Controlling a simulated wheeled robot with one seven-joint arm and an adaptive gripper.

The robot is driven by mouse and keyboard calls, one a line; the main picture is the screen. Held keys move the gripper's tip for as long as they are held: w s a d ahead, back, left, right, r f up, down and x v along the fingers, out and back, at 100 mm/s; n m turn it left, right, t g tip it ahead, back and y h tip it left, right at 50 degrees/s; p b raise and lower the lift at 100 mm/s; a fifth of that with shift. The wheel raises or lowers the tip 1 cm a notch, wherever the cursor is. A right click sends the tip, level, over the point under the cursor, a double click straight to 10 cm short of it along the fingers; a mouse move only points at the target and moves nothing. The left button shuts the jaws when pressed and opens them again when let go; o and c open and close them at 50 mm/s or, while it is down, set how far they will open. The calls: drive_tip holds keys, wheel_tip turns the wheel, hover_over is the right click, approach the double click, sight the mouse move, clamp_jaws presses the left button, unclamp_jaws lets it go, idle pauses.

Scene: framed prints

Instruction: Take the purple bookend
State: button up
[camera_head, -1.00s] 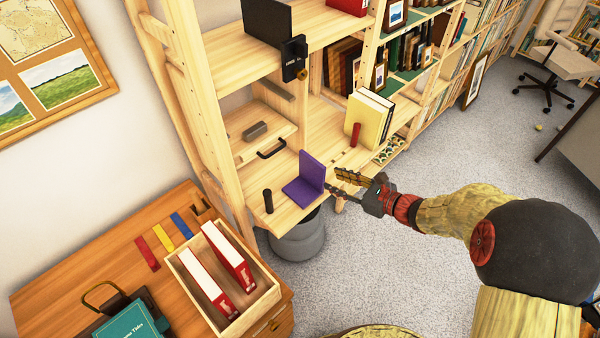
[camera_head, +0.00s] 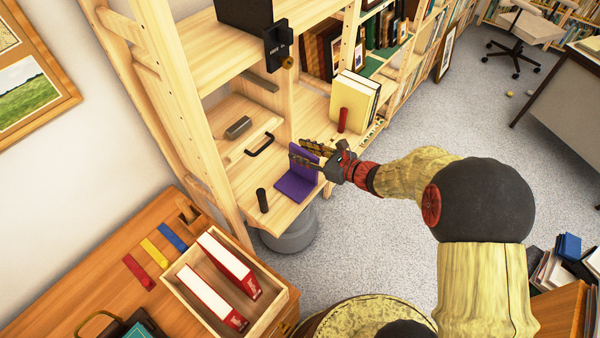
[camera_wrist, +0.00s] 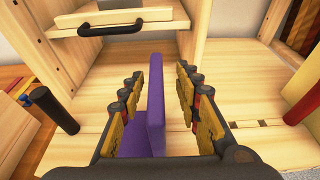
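The purple bookend (camera_head: 296,187) stands on the lower wooden shelf, its base flat and its plate upright. My gripper (camera_head: 306,155) is at the upright plate, reaching in from the right. In the wrist view the purple bookend (camera_wrist: 155,108) rises between the two open fingers of my gripper (camera_wrist: 160,95). Part of the base is hidden behind the left finger.
A black peg (camera_head: 262,200) stands left of the bookend. Behind are a drawer with a black handle (camera_head: 259,146) and a grey block (camera_head: 238,127). Yellow books (camera_head: 350,105) with a red bookend (camera_head: 343,120) stand to the right. A grey bin (camera_head: 290,236) is below the shelf.

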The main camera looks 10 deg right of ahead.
drive_tip(key=b+x, duration=0.1)
drive_tip(key=x, duration=0.2)
drive_tip(key=shift+w+a+f, duration=0.1)
drive_tip(key=shift+a+f, duration=0.05)
drive_tip(key=shift+a, duration=0.2)
drive_tip(key=shift+c, duration=1.1)
clamp_jaws()
